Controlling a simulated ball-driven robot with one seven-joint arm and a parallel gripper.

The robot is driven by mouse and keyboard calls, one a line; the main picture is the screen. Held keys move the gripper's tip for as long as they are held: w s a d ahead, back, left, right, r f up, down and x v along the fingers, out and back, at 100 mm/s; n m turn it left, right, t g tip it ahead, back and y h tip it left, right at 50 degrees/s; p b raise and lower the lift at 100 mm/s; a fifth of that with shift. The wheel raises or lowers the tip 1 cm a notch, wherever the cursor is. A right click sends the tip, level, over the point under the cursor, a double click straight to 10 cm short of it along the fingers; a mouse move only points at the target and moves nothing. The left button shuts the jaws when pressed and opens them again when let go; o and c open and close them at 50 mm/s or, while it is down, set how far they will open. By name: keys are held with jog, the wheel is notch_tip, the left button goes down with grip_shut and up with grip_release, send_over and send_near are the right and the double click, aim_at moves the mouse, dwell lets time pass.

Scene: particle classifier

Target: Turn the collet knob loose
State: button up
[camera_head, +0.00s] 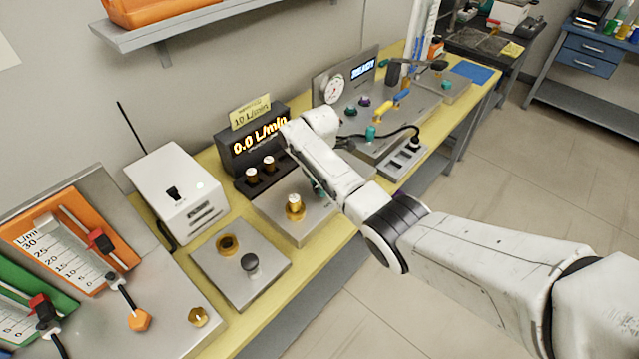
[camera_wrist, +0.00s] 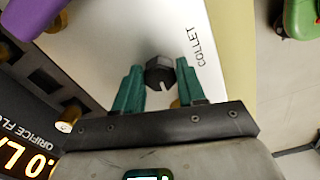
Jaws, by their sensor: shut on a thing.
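The collet knob (camera_wrist: 159,73) is a dark, faceted knob with a pale notch, on a light metal plate beside the printed word COLLET in the wrist view. My gripper (camera_wrist: 159,66) has teal fingers, one on each side of the knob, and is shut on it. In the head view my arm hides the knob and most of the gripper; a bit of teal finger shows at the arm's left edge.
A brass fitting (camera_head: 295,207) stands on the metal box left of my arm. Behind it a black meter (camera_head: 240,160) reads 0.0 L/min. A purple object (camera_wrist: 38,28) and a green object (camera_wrist: 302,18) show in the wrist view. A yellow bench (camera_head: 335,238) runs beneath.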

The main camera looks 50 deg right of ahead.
jog(key=shift+n, duration=0.5)
jog(key=o, duration=1.1)
notch_tip(320, 180, up, 11)
jog(key=shift+f+b, duration=0.1)
jog(key=shift+b, duration=0.35)
